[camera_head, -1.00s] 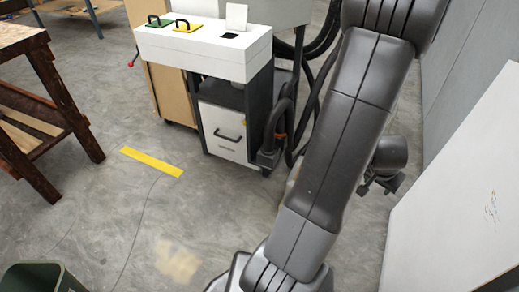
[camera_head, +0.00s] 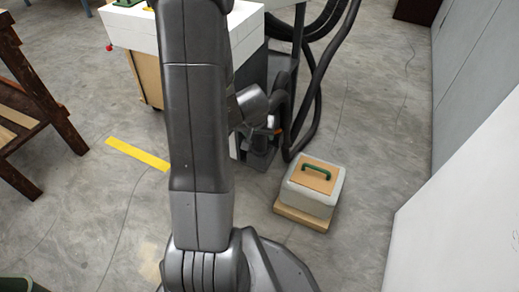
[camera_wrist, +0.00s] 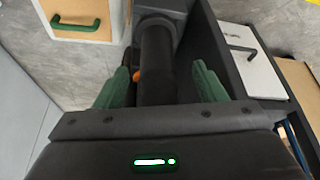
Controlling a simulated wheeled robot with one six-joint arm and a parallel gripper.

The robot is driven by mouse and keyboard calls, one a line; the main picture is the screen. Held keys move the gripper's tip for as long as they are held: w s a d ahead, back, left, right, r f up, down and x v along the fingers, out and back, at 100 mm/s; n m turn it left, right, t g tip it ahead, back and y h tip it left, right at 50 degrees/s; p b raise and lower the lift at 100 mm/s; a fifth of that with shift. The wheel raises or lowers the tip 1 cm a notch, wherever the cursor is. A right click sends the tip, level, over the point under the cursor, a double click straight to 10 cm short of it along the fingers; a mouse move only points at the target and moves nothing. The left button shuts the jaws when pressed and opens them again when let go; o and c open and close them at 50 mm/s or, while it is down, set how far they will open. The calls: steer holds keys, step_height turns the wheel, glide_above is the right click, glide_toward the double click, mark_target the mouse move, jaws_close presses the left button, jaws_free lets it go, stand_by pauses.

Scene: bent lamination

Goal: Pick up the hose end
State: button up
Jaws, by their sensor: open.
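The hose end (camera_wrist: 157,62) is a black cylinder with an orange tab on its side, in the middle of the wrist view. My gripper (camera_wrist: 160,84) is open, with one green finger on each side of the hose end. A gap shows between the left finger and the hose; whether the right finger touches it I cannot tell. In the head view, the hose end (camera_head: 261,158) stands low beside the cabinet. My wrist is just above it and the fingers are hard to make out there.
The cabinet (camera_wrist: 238,75) with a white handled front stands close on the right in the wrist view. A box with a green handle (camera_head: 312,190) sits on the floor right of the hose. Thick black hoses (camera_head: 322,75) rise behind. Floor right of the box is clear.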

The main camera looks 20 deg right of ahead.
steer(key=b+x, duration=0.3)
steer(key=x, duration=0.4)
steer(key=shift+w+d+f+b, duration=0.1)
steer(key=shift+d+b, duration=0.15)
steer(key=shift+b, duration=0.05)
steer(key=c, duration=1)
step_height(320, 180, up, 7)
steer(key=p, duration=0.7)
steer(key=s+a+b, duration=0.8)
steer(key=s+a, duration=0.2)
steer(key=s, duration=0.4)
steer(key=shift+s+b, duration=0.3)
steer(key=shift+s, duration=0.1)
steer(key=shift+a, duration=0.1)
